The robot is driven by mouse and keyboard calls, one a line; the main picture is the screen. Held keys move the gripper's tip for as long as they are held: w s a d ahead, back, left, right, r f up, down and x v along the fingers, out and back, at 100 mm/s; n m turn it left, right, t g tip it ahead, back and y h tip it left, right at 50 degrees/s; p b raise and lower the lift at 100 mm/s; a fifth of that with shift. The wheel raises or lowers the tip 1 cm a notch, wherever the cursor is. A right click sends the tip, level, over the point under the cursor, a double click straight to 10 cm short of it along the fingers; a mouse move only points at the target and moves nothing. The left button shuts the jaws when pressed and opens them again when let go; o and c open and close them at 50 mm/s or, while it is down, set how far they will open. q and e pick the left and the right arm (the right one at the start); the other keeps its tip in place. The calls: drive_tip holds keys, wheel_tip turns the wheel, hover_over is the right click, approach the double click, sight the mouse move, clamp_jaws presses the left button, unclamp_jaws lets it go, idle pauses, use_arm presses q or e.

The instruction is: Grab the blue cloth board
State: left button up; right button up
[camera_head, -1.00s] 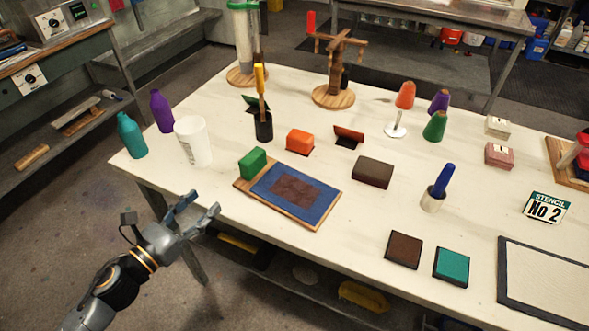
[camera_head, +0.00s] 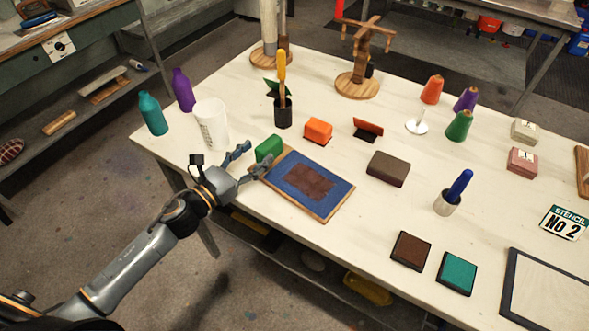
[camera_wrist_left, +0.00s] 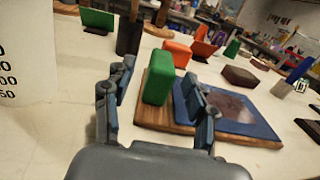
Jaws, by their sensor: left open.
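The blue cloth board (camera_head: 337,194) is a wooden board covered with blue cloth and a dark brown patch. It lies flat near the table's front edge, with a green block (camera_head: 269,148) standing on its left end. My left gripper (camera_head: 254,160) is open at the board's left end. In the left wrist view, the open fingers (camera_wrist_left: 158,100) point toward the green block, and the right finger overlaps the board (camera_wrist_left: 262,122) in the picture. Whether it touches the board I cannot tell. Nothing is seen held. My right gripper is out of view.
A white cup (camera_head: 211,124) stands just left of the gripper, with teal (camera_head: 153,115) and purple (camera_head: 183,91) bottles behind it. An orange block (camera_head: 318,130) and a brown block (camera_head: 388,169) lie beyond the board.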

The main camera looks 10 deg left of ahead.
sight(279, 136)
use_arm(q)
drive_tip(key=shift+w+d+r+p, duration=0.2)
drive_tip(key=shift+w+d+p, duration=0.05)
drive_tip(key=shift+w+p, duration=0.1)
drive_tip(key=p+x, duration=0.1)
drive_tip(key=x, duration=0.2)
drive_tip(key=shift+w+d+f, duration=0.1)
drive_tip(key=shift+w+d, duration=0.15)
drive_tip(key=shift+w, duration=0.05)
drive_tip(key=shift+w+d+f, duration=0.1)
drive_tip(key=shift+w+d, duration=0.1)
drive_tip(key=shift+w, duration=0.1)
drive_tip(key=shift+s, duration=0.1)
clamp_jaws()
